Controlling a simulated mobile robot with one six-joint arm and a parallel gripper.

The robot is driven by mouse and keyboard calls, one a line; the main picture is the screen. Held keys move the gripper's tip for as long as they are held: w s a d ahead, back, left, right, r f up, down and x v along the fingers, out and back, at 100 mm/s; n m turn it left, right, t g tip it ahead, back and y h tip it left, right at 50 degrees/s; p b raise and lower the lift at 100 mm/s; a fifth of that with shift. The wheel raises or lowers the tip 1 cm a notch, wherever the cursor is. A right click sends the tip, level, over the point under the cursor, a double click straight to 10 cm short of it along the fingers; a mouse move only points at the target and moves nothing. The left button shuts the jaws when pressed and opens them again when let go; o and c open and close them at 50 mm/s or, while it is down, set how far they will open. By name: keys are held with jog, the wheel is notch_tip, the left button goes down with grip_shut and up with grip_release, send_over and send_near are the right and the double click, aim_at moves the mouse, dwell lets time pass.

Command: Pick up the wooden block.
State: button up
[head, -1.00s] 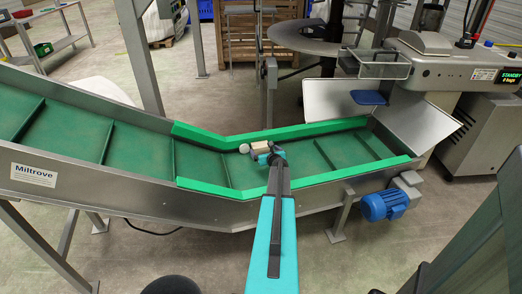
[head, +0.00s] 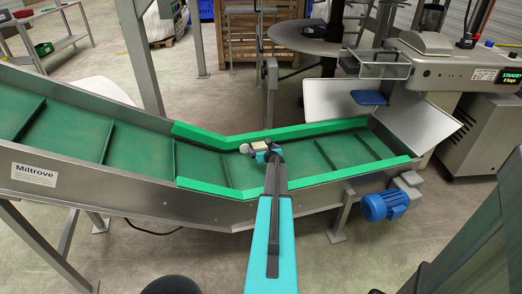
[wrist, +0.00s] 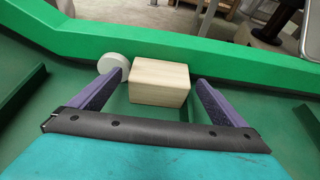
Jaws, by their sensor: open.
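The wooden block (wrist: 158,83) is a pale box on the green belt, near the far green side wall. In the head view the block (head: 260,145) is partly hidden by my gripper. My gripper (wrist: 155,88) is open, with its two purple-grey fingers on either side of the block's near end. The block stands between and slightly beyond the fingertips, and I cannot tell whether either finger touches it. In the head view my gripper (head: 256,150) reaches down to the belt at the end of my teal arm.
A white round object (wrist: 113,65) stands just left of the block, close to the left fingertip. The green conveyor belt (head: 210,165) has raised cross slats and green side walls (head: 290,136). Free belt lies to the right of my gripper.

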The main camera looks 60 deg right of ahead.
jog(key=shift+w+d+f, duration=0.2)
jog(key=shift+w+d, duration=0.1)
dwell(0.4)
jog(key=c, duration=1.2)
jog(key=shift+c, duration=0.2)
jog(key=shift+a+r, duration=0.1)
jog(key=shift+r, duration=0.1)
jog(key=shift+s+a+r, duration=0.1)
jog(key=shift+r, duration=0.5)
notch_tip(320, 180, up, 6)
jog(key=p, duration=0.2)
jog(key=s+a+b, duration=0.2)
jog(key=s+a, duration=0.9)
jog(key=a, duration=0.5)
jog(key=shift+s+f, duration=0.25)
